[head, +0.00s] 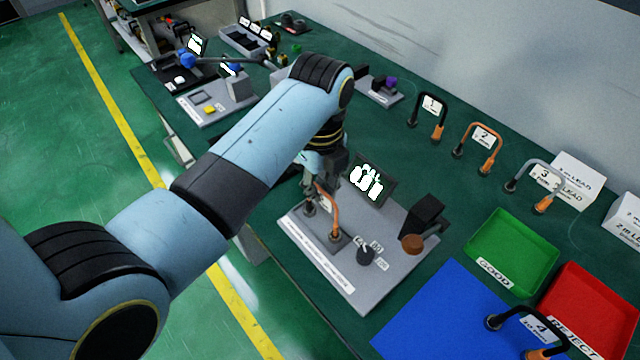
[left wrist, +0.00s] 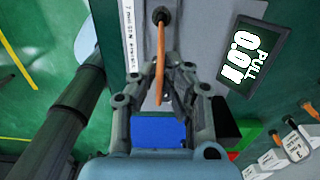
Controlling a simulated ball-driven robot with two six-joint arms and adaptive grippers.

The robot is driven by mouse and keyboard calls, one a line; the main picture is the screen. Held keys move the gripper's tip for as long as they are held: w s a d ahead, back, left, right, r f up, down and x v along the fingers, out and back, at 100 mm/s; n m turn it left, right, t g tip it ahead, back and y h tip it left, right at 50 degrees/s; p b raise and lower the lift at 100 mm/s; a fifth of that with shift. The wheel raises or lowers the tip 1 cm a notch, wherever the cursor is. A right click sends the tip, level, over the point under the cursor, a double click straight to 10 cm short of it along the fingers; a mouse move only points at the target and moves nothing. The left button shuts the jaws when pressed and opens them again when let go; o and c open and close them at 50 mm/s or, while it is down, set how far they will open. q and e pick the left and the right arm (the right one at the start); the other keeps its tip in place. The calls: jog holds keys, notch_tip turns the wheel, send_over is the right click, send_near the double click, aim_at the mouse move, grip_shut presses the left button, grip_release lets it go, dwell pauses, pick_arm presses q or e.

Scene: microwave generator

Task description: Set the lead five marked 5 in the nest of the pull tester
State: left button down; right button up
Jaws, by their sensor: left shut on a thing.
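An orange lead (head: 334,212) with black ends, taken for lead five, stands upright at the dark nest plate (head: 345,243) of the grey pull tester (head: 373,285). Its tag is partly hidden and I cannot read the number. My left gripper (head: 323,180) is shut on the top of this lead from above. In the left wrist view the lead (left wrist: 159,55) runs up from between the fingers (left wrist: 163,92) to a black end. I cannot tell whether its ends are seated. My right gripper is not in view.
Leads 1 (head: 432,108), 2 (head: 481,140) and 3 (head: 536,182) stand along the back. Lead 4 (head: 529,318) is at the blue mat (head: 440,315). A green GOOD tray (head: 512,250) and red REJECT tray (head: 590,312) lie right. A dark knob (head: 365,257) stands beside the nest.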

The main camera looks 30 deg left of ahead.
pick_arm(q)
jog(key=shift+f, duration=0.15)
jog(key=c, duration=1.4)
grip_release()
notch_tip(320, 180, up, 12)
jog(key=shift+r+b, duration=0.2)
jog(key=shift+b, duration=0.25)
